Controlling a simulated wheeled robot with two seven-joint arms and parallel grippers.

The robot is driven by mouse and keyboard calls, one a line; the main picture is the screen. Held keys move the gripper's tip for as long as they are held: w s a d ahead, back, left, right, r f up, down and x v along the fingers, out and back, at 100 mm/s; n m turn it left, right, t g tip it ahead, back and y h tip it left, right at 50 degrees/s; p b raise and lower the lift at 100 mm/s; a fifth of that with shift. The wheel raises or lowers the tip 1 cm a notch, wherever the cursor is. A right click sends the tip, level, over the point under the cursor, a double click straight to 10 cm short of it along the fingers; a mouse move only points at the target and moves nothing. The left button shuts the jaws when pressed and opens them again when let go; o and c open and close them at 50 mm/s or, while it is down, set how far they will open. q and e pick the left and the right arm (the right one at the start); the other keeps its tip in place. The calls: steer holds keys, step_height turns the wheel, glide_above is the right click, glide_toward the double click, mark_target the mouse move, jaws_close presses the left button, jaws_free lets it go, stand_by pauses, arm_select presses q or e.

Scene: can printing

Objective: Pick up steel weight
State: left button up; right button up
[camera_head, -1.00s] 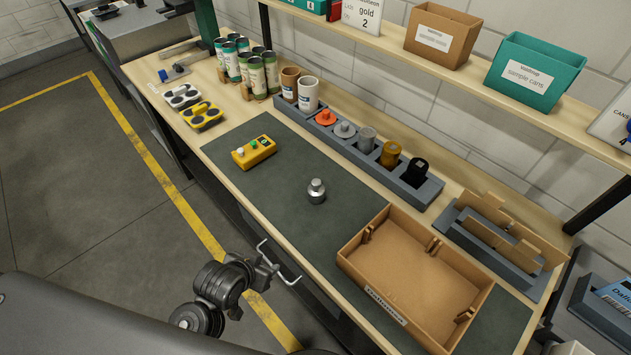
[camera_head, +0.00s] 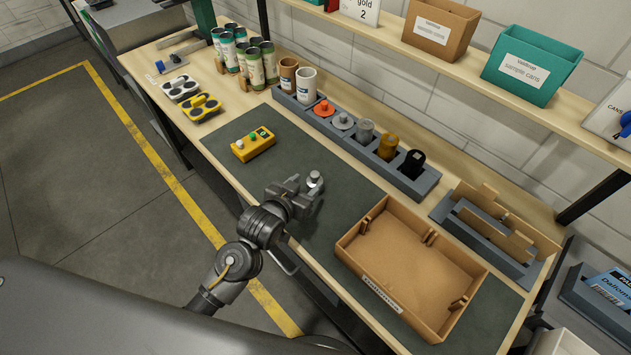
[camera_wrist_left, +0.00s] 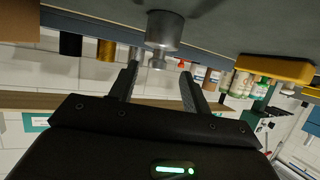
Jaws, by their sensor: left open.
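The steel weight (camera_head: 315,181), a small silvery cylinder with a knob on top, stands on the dark mat (camera_head: 345,188). My left gripper (camera_head: 308,190) is right beside it in the head view and partly hides it. In the left wrist view, which is upside down, the weight (camera_wrist_left: 164,32) stands just ahead of the open fingers (camera_wrist_left: 160,72). Its knob lies between the fingertips in the picture; I cannot tell whether they touch. My right gripper is not in view.
A yellow button box (camera_head: 253,145) lies left of the weight. An open cardboard box (camera_head: 365,284) stands to the right. Behind is a grey rack (camera_head: 395,172) with several coloured pieces. Cans (camera_head: 255,67) stand at the back left. The mat between the button box and the weight is clear.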

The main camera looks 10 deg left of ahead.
mark_target(313, 178)
arm_select(q)
steer(key=shift+w+d+f, duration=0.1)
steer(key=shift+w, duration=0.15)
steer(key=shift+w+d+p, duration=0.15)
steer(key=shift+w+p, duration=0.25)
steer(key=shift+p, duration=0.05)
steer(key=p+x, duration=0.1)
steer(key=x, duration=0.2)
steer(key=shift+w+d, duration=0.2)
steer(key=shift+w, duration=0.05)
steer(key=shift+w+d+f, duration=0.1)
steer(key=shift+w+f, duration=0.15)
steer(key=shift+w, duration=0.1)
jaws_close()
steer(key=shift+r, duration=0.1)
